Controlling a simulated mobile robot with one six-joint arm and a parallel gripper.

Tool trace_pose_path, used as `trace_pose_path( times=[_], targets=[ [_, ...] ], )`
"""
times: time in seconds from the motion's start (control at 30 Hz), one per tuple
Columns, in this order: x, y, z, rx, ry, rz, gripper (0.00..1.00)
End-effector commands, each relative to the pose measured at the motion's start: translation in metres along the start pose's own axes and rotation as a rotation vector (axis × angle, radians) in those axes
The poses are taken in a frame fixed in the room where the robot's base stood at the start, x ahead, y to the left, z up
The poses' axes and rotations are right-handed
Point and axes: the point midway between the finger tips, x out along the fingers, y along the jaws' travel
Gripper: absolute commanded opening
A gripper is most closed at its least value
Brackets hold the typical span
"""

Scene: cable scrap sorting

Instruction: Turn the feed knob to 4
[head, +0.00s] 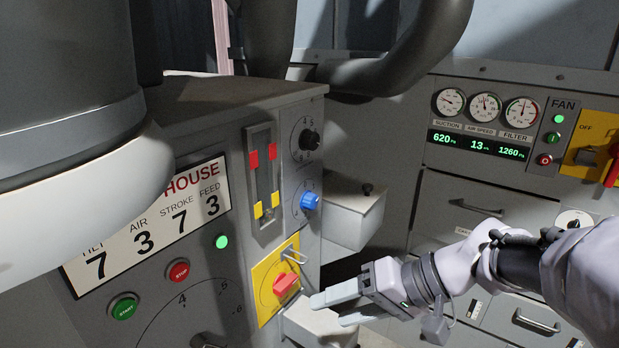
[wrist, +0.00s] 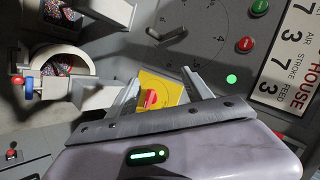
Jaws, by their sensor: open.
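The grey panel carries a black knob (head: 310,140) on a numbered dial, a blue knob (head: 309,201) below it, and a large dial with a dark knob (head: 207,341) at the bottom edge. No label I can read tells which is the feed knob. The board (head: 150,225) shows 3 under FEED. My gripper (head: 330,311) is open and empty, in front of the panel, below and right of the red switch (head: 286,284) on a yellow plate. In the wrist view that red switch (wrist: 150,98) appears between the open fingers (wrist: 160,82); contact cannot be told.
A grey box (head: 352,216) juts out right of the knobs. Green start (head: 124,308) and red stop (head: 179,271) buttons sit on the panel. The fan console (head: 490,115) with gauges stands at the back right. Bins of coloured scrap (wrist: 72,62) show in the wrist view.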

Motion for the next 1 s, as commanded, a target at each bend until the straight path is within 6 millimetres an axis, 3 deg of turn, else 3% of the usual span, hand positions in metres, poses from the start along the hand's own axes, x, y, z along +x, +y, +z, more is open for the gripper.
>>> trace_pose_path(
  times=[0.13,0.2,0.3,0.4,0.5,1.0],
  targets=[
    [-0.019,0.007,-0.084,-0.109,0.160,-0.237,0.59],
    [-0.033,0.025,-0.125,-0.178,0.296,-0.325,0.59],
    [-0.051,0.054,-0.167,-0.262,0.485,-0.386,0.59],
    [-0.061,0.075,-0.186,-0.311,0.598,-0.397,0.59],
    [-0.059,0.079,-0.193,-0.330,0.630,-0.397,0.59],
    [0.035,0.023,-0.253,-0.332,0.623,-0.397,0.59]
  ],
)
